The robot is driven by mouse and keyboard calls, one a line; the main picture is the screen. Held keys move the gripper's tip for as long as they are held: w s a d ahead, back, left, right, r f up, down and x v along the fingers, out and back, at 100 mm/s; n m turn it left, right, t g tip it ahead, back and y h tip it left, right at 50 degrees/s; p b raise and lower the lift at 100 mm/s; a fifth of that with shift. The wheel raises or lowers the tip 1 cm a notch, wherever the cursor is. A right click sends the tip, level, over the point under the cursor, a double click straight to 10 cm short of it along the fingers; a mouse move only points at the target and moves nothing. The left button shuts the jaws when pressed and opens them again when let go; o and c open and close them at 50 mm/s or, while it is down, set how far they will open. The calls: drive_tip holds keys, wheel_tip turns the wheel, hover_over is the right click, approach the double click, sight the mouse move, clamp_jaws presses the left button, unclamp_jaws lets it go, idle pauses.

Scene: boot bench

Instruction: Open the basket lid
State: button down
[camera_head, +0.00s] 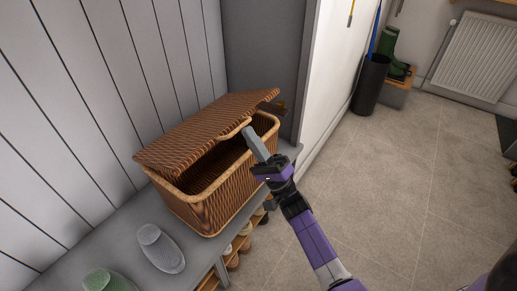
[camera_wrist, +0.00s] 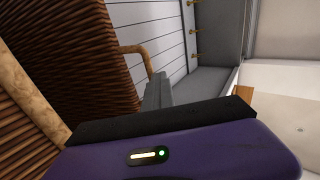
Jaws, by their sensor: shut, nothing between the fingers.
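The brown wicker basket (camera_head: 212,199) stands on a grey bench against the panelled wall. Its woven lid (camera_head: 200,128) is tilted partly open, with a dark gap between it and the front rim. A pale loop handle (camera_head: 233,129) is on the lid's front edge. My gripper (camera_head: 248,131) is shut, its fingertips at the lid's front edge beside the handle; I cannot tell if they touch. In the wrist view, the lid's underside (camera_wrist: 85,55) fills the left, and the handle (camera_wrist: 138,55) is just left of my shut fingers. The inside of the basket is mostly hidden.
A grey shoe (camera_head: 160,250) and a green one (camera_head: 105,281) lie on the bench (camera_head: 125,232) at the front left. Shoes sit on the shelf below. A dark bin (camera_head: 370,84) and green boots (camera_head: 388,45) stand farther back.

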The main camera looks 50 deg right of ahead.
drive_tip(key=w+r+g+p, duration=0.1)
drive_tip(key=r+p, duration=0.1)
drive_tip(key=p, duration=0.1)
drive_tip(key=w+r+p, duration=0.1)
drive_tip(key=r+p, duration=0.1)
drive_tip(key=p, duration=0.1)
drive_tip(key=w+r+g+p, duration=0.1)
drive_tip(key=r+p, duration=0.1)
drive_tip(key=p, duration=0.1)
drive_tip(key=shift+w+r+g, duration=0.1)
drive_tip(key=shift+w+g, duration=0.15)
drive_tip(key=shift+g, duration=0.05)
